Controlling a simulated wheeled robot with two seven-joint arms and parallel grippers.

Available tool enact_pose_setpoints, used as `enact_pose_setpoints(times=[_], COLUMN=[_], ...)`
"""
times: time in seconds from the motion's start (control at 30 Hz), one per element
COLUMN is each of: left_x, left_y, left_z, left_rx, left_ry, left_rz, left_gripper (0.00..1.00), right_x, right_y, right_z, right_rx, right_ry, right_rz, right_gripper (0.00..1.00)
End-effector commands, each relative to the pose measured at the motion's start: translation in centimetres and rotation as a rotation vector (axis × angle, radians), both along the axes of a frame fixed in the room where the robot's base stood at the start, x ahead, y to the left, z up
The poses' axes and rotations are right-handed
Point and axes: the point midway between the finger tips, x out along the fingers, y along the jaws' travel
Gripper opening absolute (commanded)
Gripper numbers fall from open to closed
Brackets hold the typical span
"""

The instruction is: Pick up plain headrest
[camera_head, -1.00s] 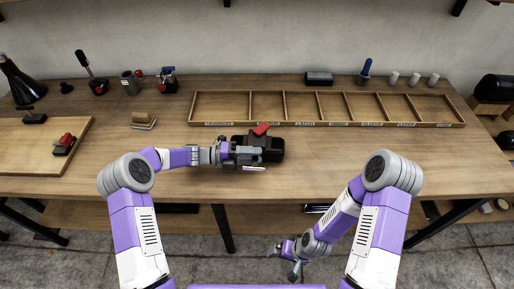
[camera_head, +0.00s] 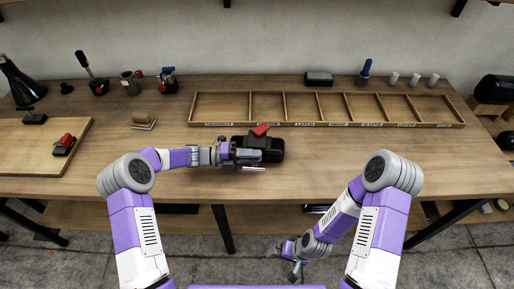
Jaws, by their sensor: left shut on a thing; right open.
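A black padded headrest (camera_head: 272,148) lies on the wooden bench near its front edge, just in front of the divided tray. No lettering shows on it at this size. My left gripper (camera_head: 252,157) is at the left part of the headrest and shut on it; the fingers hide that part. A red piece (camera_head: 261,129) shows at the back of the headrest, against the tray's front edge. Whether the headrest is clear of the bench top cannot be told. My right gripper (camera_head: 292,268) is open and empty, low in front of the bench.
The divided wooden tray (camera_head: 456,109) has labelled, empty compartments. A board (camera_head: 30,150) with a red-and-black piece (camera_head: 64,145) lies at left. A black block (camera_head: 318,79), a blue-handled tool (camera_head: 365,72) and small cylinders (camera_head: 413,79) stand behind. The bench's right front is clear.

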Motion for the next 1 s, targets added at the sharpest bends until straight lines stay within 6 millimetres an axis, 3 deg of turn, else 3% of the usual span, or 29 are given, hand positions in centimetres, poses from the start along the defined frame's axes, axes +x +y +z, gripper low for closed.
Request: enact_pose_setpoints(times=[0.83,1.0], left_x=[0.1,0.1], left_y=[0.0,0.0], left_z=[0.3,1.7], left_rx=[-0.004,-0.003], left_ry=[-0.005,-0.008], left_rz=[0.0,0.0], left_gripper=[0.0,0.0], right_x=[0.0,0.0], right_y=[0.0,0.0], right_z=[0.0,0.4], right_rx=[0.0,0.0], right_ry=[0.0,0.0], right_rz=[0.0,0.0], right_gripper=[1.0,1.0])
